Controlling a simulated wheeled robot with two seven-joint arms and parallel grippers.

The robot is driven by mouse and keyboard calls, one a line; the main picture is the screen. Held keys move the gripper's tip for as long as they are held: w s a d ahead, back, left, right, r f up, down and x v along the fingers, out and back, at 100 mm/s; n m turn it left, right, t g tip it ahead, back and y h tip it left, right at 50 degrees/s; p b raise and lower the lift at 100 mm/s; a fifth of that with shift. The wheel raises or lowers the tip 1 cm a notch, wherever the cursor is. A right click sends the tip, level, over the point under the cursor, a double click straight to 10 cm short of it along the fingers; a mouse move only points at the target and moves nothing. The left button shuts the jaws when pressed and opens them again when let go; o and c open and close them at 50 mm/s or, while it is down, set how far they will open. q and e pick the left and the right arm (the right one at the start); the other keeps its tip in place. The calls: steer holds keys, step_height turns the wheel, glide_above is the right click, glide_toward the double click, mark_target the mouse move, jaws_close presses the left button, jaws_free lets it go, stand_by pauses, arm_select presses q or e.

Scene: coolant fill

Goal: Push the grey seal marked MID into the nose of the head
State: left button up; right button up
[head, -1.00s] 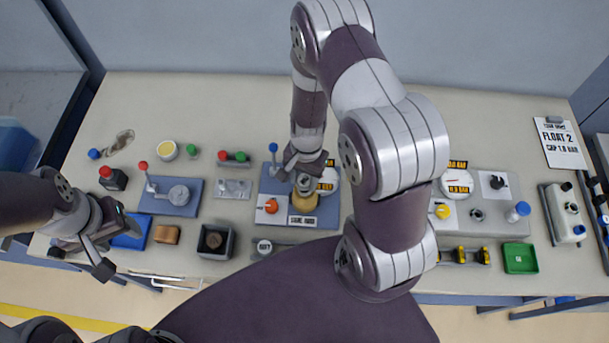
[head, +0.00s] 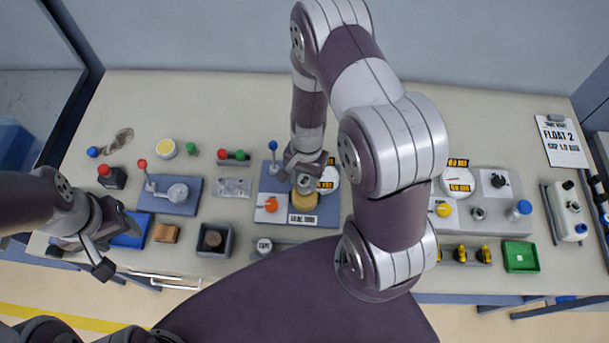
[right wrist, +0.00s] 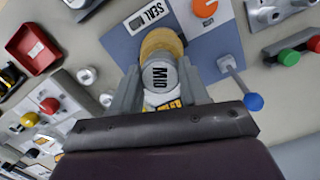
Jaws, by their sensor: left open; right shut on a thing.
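The grey seal marked MID (right wrist: 160,78) is between the fingers of my right gripper (right wrist: 163,88), which is shut on it. The seal is right by a tan round piece (right wrist: 162,42), apparently the head, on a blue plate with a label starting SEAL (right wrist: 148,15). In the head view my right gripper (head: 304,175) is over this tan piece (head: 304,202). The seal overlaps the tan piece in view; I cannot tell how deep it sits in it. My left gripper (head: 104,241) is open and empty at the left front of the table.
A blue-knobbed lever (head: 273,148) and an orange knob (head: 271,204) are close to the tan piece on the same plate (head: 270,180). A dark open box (head: 214,240) and a lever press (head: 178,194) are to the left. A green tray (head: 521,257) is at right.

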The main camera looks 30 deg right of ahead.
steer(key=shift+f, duration=0.3)
steer(key=o, duration=1.1)
steer(key=r+b, duration=0.1)
steer(key=r, duration=0.7)
steer(key=w+d+r+b, duration=0.1)
steer(key=r, duration=0.3)
steer(key=shift+r+b, duration=0.3)
